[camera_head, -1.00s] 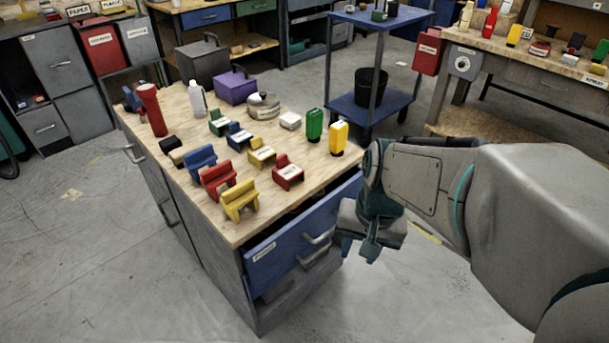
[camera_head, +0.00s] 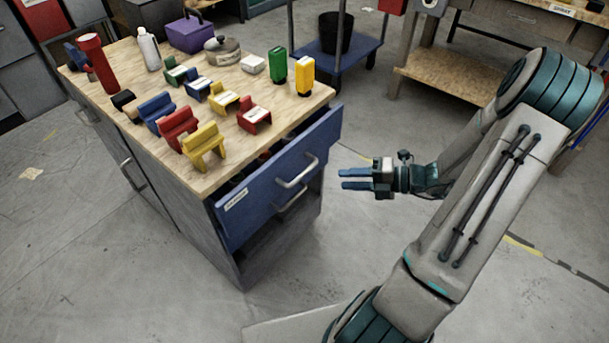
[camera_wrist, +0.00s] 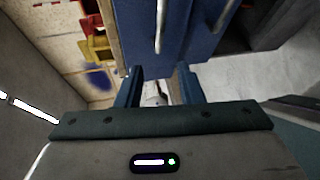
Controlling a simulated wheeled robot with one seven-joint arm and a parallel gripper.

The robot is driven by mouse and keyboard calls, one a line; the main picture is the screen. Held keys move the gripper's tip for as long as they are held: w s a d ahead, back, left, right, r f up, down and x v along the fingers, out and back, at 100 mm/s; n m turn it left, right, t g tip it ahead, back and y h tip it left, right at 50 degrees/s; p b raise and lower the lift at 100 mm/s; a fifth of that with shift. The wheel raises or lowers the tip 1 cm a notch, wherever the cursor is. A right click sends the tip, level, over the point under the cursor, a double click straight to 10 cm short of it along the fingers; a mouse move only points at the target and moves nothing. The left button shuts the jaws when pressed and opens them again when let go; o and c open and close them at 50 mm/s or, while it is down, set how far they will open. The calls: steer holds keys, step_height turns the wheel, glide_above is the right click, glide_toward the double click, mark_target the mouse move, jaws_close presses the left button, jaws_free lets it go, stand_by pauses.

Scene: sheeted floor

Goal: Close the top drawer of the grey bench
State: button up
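The grey bench (camera_head: 185,207) has a wooden top and stands left of my arm. Its blue top drawer (camera_head: 270,190) is pulled out, with a gap behind the front where red contents show. A metal bar handle (camera_head: 298,172) is on the drawer front. My gripper (camera_head: 341,179) is to the right of the drawer front, apart from it, with its fingers pointing left towards it. In the wrist view the blue drawer front (camera_wrist: 185,50) lies ahead of the fingers (camera_wrist: 160,75). They are spread with nothing between them.
A second handle (camera_head: 290,200) shows below the top drawer's handle, above a dark opening. Small coloured chairs (camera_head: 205,147), bottles and canisters stand on the bench top. A blue trolley (camera_head: 345,62) with a black bin stands behind. Floor around my gripper is clear.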

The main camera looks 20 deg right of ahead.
mark_target(304, 171)
steer(key=shift+w+a+f+m+t+b, duration=0.3)
steer(key=shift+w+a+f+b, duration=0.35)
steer(key=shift+w+a, duration=0.85)
steer(key=shift+w+a+f+m+t+b, duration=0.1)
steer(key=shift+w+a+f+m+b, duration=0.6)
steer(key=shift+a, duration=1.15)
steer(key=shift+w+a+f+m+t+b, duration=0.1)
steer(key=shift+w+a+f+t+b, duration=0.15)
steer(key=shift+w+a+b, duration=0.95)
steer(key=shift+w+a+p, duration=0.4)
steer(key=shift+a+p, duration=0.1)
jaws_close()
